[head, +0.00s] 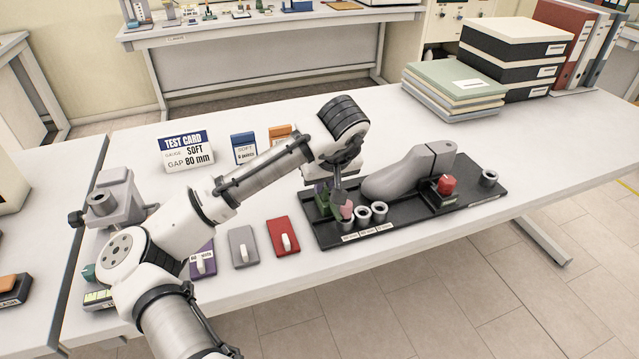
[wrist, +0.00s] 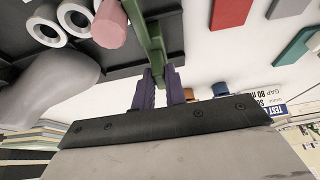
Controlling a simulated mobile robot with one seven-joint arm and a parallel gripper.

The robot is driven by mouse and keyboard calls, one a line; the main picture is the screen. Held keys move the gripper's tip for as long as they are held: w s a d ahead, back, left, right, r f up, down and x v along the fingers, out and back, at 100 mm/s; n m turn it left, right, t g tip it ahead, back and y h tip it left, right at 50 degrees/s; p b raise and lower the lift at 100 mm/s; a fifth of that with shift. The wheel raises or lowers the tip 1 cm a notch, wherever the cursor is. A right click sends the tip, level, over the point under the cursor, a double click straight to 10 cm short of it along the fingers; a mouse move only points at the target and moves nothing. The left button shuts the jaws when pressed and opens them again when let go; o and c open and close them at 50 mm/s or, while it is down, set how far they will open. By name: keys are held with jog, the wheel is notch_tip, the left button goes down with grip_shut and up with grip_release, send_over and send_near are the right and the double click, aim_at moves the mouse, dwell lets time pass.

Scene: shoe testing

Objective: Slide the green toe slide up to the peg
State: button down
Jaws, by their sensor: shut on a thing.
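The green toe slide (head: 322,203) is at the left end of the black fixture base (head: 395,227). In the wrist view the green slide (wrist: 152,42) runs up from between the purple fingers of my gripper (wrist: 158,78), which is shut on it. The pink peg (wrist: 110,24) stands close beside the slide, and a narrow gap seems to show between them in the wrist view. In the head view the pink peg (head: 346,211) is just right of the slide, and my wrist partly hides this spot. The grey foot form (head: 397,178) lies on the base to the right.
Two grey rings (head: 371,213) stand right of the peg. A red knob (head: 445,185) sits on a block by the heel. Red, grey and purple plates (head: 281,237) lie to the left. A test card (head: 187,148) reads SOFT, gap 80 mm. Folders (head: 455,87) are stacked behind.

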jog(key=c, duration=1.4)
grip_release()
jog(key=shift+c, duration=0.2)
jog(key=shift+r, duration=0.15)
jog(key=b+v, duration=0.1)
jog(key=v, duration=1.2)
jog(key=shift+s+r+b, duration=0.25)
jog(key=shift+r+b, duration=0.05)
jog(key=shift+b, duration=0.05)
jog(key=shift+f, duration=0.1)
